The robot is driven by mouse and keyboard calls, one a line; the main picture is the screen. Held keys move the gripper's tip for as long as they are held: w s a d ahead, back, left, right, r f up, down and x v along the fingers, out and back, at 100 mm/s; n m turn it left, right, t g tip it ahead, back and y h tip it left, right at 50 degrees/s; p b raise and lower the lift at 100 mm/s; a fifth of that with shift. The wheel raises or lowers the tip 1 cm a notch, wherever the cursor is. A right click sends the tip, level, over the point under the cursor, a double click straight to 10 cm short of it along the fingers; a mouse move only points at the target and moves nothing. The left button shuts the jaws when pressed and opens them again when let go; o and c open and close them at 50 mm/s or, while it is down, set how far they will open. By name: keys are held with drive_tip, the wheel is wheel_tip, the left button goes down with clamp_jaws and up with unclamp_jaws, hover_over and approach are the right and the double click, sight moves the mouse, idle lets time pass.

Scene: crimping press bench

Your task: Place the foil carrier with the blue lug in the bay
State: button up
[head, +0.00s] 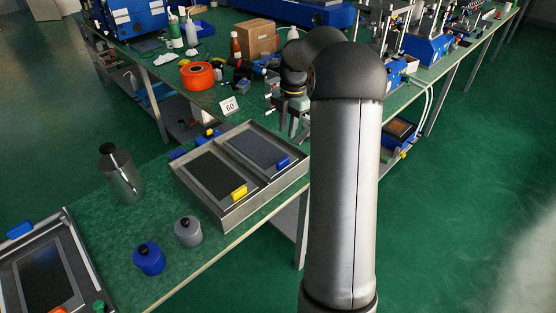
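A shallow metal tray (228,220) with two compartments stands on the green bench. Its right compartment holds a dark flat foil carrier (254,148) with a blue lug (283,162) at its near edge. Its left compartment holds a dark carrier (213,175) with a yellow lug (239,192). My gripper (289,134) hangs near the tray's back right corner, pointing down. Its fingers look apart with nothing visible between them. My forearm hides what lies right of the tray. I cannot tell which place is the bay.
Another metal frame (77,252) with a dark panel, a blue lug (20,230) and red and green lugs is at lower left. A metal canister (122,178), a grey pot (188,232) and a blue pot (149,259) stand between. A "60" card (229,106) stands behind the tray.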

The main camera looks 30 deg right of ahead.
drive_tip(key=s+a+r+m+h, duration=0.1)
drive_tip(key=s+a+r+m, duration=0.1)
drive_tip(key=s+a+m, duration=0.55)
drive_tip(key=s+a+r+m, duration=0.1)
drive_tip(key=s+a+m, duration=0.3)
drive_tip(key=a, duration=0.6)
drive_tip(key=s+a+f+m, duration=0.2)
drive_tip(key=s+a+m, duration=0.1)
drive_tip(key=s, duration=0.5)
drive_tip(key=s+a+f+m, duration=0.2)
drive_tip(key=s+a+m, duration=0.2)
drive_tip(key=s, duration=0.5)
drive_tip(key=shift+s+f+m+t, duration=0.2)
drive_tip(key=shift+m+t, duration=0.2)
drive_tip(key=shift+m, duration=0.65)
